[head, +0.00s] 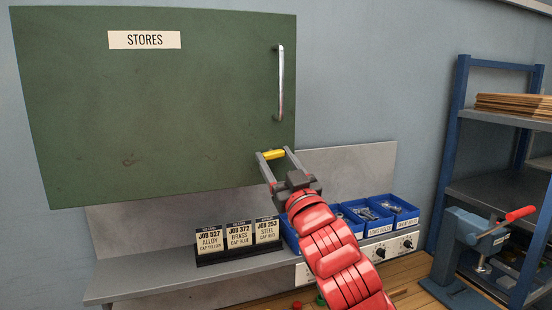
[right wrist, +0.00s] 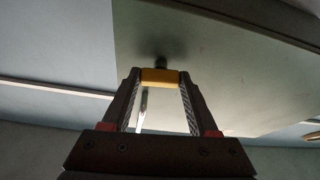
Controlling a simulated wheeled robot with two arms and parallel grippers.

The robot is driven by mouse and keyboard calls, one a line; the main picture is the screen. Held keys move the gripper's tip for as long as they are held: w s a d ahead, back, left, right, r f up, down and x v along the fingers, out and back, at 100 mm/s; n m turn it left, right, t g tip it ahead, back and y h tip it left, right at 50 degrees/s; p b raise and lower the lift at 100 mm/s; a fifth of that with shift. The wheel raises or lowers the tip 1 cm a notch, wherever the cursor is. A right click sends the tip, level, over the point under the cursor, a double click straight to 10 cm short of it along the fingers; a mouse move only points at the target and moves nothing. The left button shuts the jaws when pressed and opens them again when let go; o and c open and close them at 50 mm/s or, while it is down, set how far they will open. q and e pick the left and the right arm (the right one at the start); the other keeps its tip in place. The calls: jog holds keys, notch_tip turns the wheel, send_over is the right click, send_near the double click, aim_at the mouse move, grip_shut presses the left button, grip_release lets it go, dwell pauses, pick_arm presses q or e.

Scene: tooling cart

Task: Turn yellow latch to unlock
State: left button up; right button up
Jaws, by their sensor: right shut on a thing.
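The yellow latch (head: 274,154) is a short bar at the lower right of the green cabinet door (head: 150,110) marked STORES. It lies about level in the head view. My right gripper (head: 271,155) is shut on the latch, with one finger at each end of it. The right wrist view shows the yellow latch (right wrist: 160,76) between the fingertips, with a dark stem behind it on the door. The door is closed, and its metal handle (head: 280,85) runs upright above the latch. My left gripper is not in view.
Below the cabinet, a grey shelf (head: 150,285) carries job cards (head: 238,238) and blue bins (head: 400,211) of parts. A blue rack (head: 455,120) stands at the right, near a vise with a red handle (head: 519,213). The wall right of the door is clear.

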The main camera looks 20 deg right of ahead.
jog(key=n+y, duration=0.1)
jog(key=n, duration=0.1)
jog(key=n+y+p, duration=0.1)
jog(key=n, duration=0.2)
jog(key=shift+d+r+g+y+p, duration=0.15)
jog(key=shift+g+y+p, duration=0.15)
jog(key=shift+g, duration=0.1)
jog(key=shift+n, duration=0.6)
jog(key=shift+n+g+y, duration=0.3)
jog(key=shift+n+y, duration=0.2)
jog(key=shift+n, duration=0.2)
jog(key=shift+f+n+b, duration=0.2)
jog(key=shift+n+b, duration=0.2)
jog(key=shift+n, duration=0.2)
jog(key=n+g+y+b, duration=0.1)
jog(key=n+b, duration=0.1)
jog(key=b, duration=0.1)
jog(key=n+g+y+b, duration=0.1)
jog(key=n+b, duration=0.2)
jog(key=b, duration=0.1)
jog(key=shift+s+f+n, duration=0.1)
jog(key=shift+n, duration=0.2)
jog(key=shift+r+n+g+b, duration=0.2)
jog(key=shift+n+g+b, duration=0.3)
jog(key=shift+n+b, duration=0.4)
jog(key=shift+d+r+n+g+b, duration=0.15)
jog(key=shift+n+g+b, duration=0.5)
jog(key=shift+n, duration=1.35)
